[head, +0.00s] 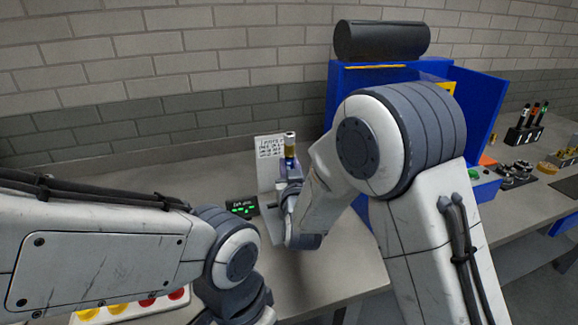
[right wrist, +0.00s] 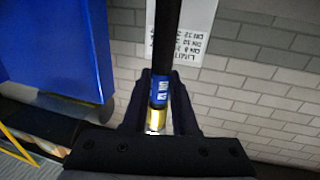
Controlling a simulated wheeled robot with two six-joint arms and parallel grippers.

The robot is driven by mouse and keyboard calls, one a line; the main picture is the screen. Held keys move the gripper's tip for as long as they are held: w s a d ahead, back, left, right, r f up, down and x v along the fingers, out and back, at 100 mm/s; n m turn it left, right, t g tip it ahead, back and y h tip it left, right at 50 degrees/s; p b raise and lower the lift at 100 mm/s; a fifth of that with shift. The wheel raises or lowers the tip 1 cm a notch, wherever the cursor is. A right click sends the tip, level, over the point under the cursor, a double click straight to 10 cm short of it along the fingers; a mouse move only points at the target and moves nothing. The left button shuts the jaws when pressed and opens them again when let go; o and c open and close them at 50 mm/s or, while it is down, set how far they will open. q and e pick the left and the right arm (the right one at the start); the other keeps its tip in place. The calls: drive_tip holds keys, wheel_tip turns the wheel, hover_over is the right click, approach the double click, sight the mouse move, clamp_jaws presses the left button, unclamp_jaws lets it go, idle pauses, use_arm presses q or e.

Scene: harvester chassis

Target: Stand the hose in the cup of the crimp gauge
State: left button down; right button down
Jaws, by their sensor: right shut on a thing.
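My right gripper (head: 291,180) is shut on the hose (head: 290,150) above the bench. In the head view the hose stands roughly upright, with a brass-coloured end on top and a blue band below it. In the right wrist view the black hose (right wrist: 166,40) runs between the two fingers (right wrist: 160,88), with its blue label and brass end close to the palm. A small black box with a green lit display (head: 242,206), likely the crimp gauge, stands on the bench left of my right gripper. I cannot make out its cup. My left gripper is out of view.
A white sheet with writing (head: 268,150) stands behind the hose. A blue cabinet (head: 343,95) with a dark roll (head: 380,40) on top is to the right. Racks and small parts (head: 523,130) lie far right. Red and yellow buttons (head: 117,308) are front left. The back-left bench is clear.

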idle(0.4)
drive_tip(key=c, duration=0.6)
unclamp_jaws()
drive_tip(key=shift+f, duration=0.1)
drive_tip(key=s+d+b, duration=0.1)
drive_tip(key=s+b, duration=0.1)
drive_tip(key=s, duration=0.8)
drive_tip(key=shift+s, duration=0.25)
